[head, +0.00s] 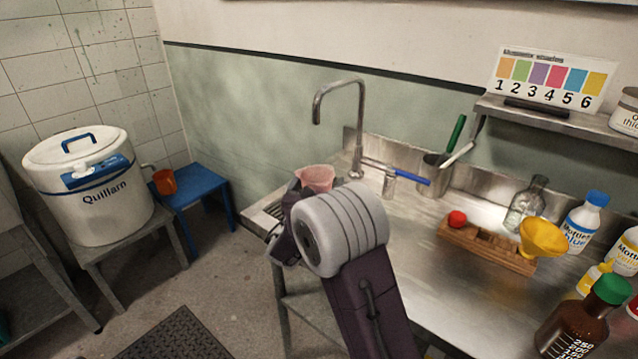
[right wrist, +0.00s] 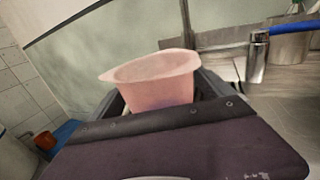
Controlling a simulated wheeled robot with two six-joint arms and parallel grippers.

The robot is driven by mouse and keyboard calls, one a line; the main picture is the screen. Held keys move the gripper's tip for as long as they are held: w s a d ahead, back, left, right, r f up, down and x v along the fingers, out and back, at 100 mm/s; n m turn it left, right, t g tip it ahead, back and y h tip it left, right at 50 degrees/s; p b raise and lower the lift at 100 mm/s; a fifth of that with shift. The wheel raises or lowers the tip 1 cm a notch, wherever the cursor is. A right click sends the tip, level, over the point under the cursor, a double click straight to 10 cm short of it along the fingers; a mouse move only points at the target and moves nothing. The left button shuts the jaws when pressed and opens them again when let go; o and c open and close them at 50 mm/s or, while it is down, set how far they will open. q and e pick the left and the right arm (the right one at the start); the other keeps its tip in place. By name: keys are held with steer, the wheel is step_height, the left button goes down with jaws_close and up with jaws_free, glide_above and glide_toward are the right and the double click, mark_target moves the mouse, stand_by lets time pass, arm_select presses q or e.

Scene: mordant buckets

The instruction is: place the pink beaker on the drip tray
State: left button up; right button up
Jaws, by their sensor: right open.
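The pink beaker (head: 317,177) stands upright near the left end of the steel counter, left of the tap. Its lower part is hidden behind my right gripper (head: 298,200). In the right wrist view the beaker (right wrist: 152,84) shows between the dark fingers of the open gripper, one on each side; I cannot tell whether they touch it. A grooved metal panel at the counter's left end, apparently the drip tray (head: 258,222), is partly covered by my right gripper. My left gripper is not in view.
A tall tap (head: 361,125) rises just behind the beaker. A steel pot (head: 434,177) with tools stands to its right. A wooden rack (head: 485,247) and several bottles occupy the counter's right. A blue stool (head: 196,190) and a white tank (head: 90,190) are at left.

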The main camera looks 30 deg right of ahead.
steer(key=shift+r+p, duration=0.3)
steer(key=v, duration=1.2)
steer(key=shift+f, duration=0.15)
